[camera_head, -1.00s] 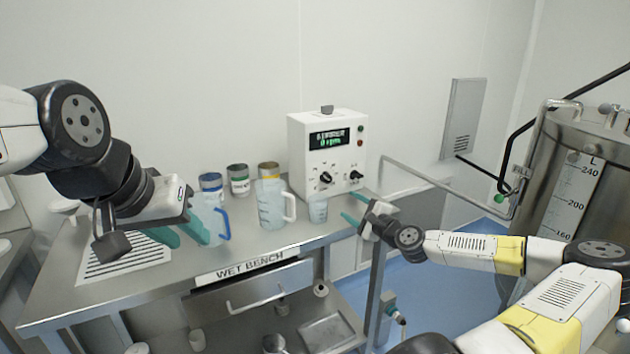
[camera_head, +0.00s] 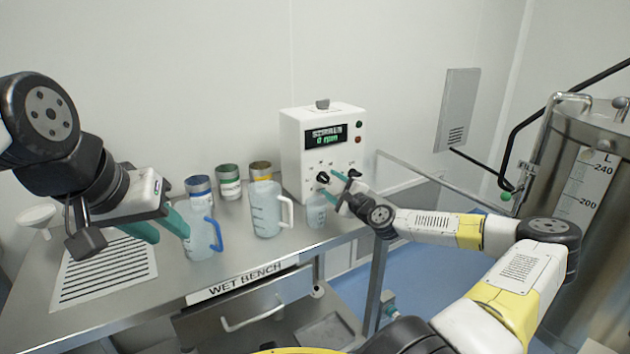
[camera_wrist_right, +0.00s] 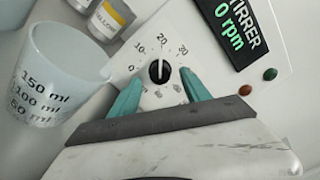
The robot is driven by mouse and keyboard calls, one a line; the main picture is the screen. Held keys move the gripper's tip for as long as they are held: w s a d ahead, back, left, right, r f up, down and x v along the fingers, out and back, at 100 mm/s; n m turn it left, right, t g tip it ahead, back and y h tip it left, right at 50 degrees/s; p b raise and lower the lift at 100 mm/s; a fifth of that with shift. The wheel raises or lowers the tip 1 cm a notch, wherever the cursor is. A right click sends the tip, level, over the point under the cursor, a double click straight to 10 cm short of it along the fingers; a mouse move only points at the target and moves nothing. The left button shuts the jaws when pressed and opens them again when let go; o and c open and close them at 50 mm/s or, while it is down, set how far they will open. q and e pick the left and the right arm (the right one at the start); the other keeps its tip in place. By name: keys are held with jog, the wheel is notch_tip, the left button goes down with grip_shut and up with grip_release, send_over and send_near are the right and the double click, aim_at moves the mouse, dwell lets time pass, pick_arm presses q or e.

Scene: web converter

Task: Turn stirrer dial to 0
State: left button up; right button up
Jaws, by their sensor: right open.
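A white box (camera_head: 297,154) stands on the bench, its display (camera_head: 327,134) reading "STIRRER 0 rpm". Its front has a black dial (camera_head: 322,177) at left and another black knob (camera_head: 354,174) at right. In the right wrist view one black dial (camera_wrist_right: 159,71) shows, with 10, 20 and 30 around it; its white mark points roughly toward 20. My right gripper (camera_wrist_right: 160,78) is open, its teal fingertips on either side of this dial, without visible contact. It also shows in the head view (camera_head: 334,186) before the box. My left gripper (camera_head: 173,236) is open and empty.
A blue-handled jug (camera_head: 203,238) stands near the left gripper. A clear jug (camera_head: 264,209) and a small beaker (camera_head: 316,211) stand right of it; the beaker is close to the right gripper. Several cans (camera_head: 229,182) stand behind. A metal tank (camera_head: 570,200) is at right.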

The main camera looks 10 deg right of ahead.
aim_at(326, 180)
jog(key=shift+x, duration=1.5)
grip_shut()
